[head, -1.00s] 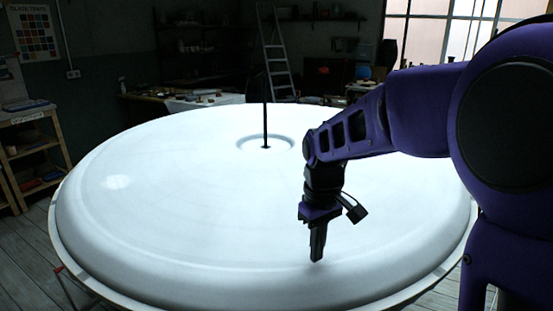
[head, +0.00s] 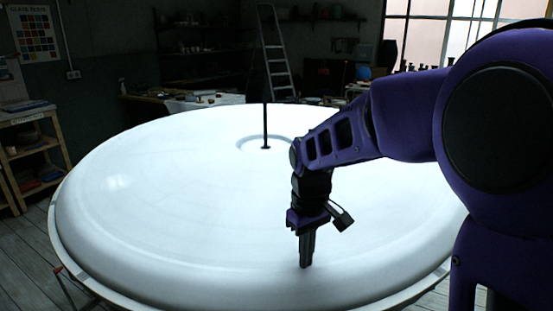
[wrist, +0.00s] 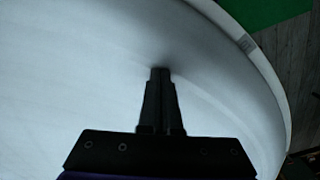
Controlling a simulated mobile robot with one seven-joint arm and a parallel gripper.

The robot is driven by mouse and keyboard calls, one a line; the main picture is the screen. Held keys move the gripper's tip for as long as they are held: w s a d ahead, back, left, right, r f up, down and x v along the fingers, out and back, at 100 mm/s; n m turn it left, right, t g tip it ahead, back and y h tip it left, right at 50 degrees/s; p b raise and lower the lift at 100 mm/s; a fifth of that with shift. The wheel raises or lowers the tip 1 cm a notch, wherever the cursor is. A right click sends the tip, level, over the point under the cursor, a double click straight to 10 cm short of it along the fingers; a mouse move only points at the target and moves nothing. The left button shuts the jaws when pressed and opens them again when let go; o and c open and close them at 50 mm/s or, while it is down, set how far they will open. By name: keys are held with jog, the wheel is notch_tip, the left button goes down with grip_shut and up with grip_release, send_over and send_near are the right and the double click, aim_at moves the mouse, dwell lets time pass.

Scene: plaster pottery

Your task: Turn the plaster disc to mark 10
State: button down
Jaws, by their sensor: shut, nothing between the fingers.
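The large white plaster disc (head: 180,215) fills the middle of the head view, with a thin dark upright rod (head: 265,125) at its centre inside a shallow ring. My gripper (head: 306,265) points down at the disc's near right part, inside the raised rim. Its fingers are together with nothing between them, and the tips are at or very close to the surface; I cannot tell whether they touch. In the wrist view the closed fingers (wrist: 160,72) show over the white disc (wrist: 60,80). No readable mark number shows.
A wooden shelf (head: 30,150) stands at the left. A ladder (head: 275,55) and cluttered tables are at the back. A green patch (wrist: 262,10) and plank floor (wrist: 300,60) lie beyond the disc's edge in the wrist view.

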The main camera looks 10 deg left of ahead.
aim_at(191, 265)
jog(key=shift+s+a+p, duration=0.1)
jog(key=shift+s+a, duration=0.2)
jog(key=shift+a, duration=0.8)
jog(key=shift+s+a+p, duration=0.15)
jog(key=shift+s+a, duration=0.1)
jog(key=shift+a, duration=0.85)
jog(key=shift+s+a+p, duration=0.1)
jog(key=shift+s+a, duration=0.2)
jog(key=shift+a, duration=0.8)
jog(key=shift+a, duration=0.1)
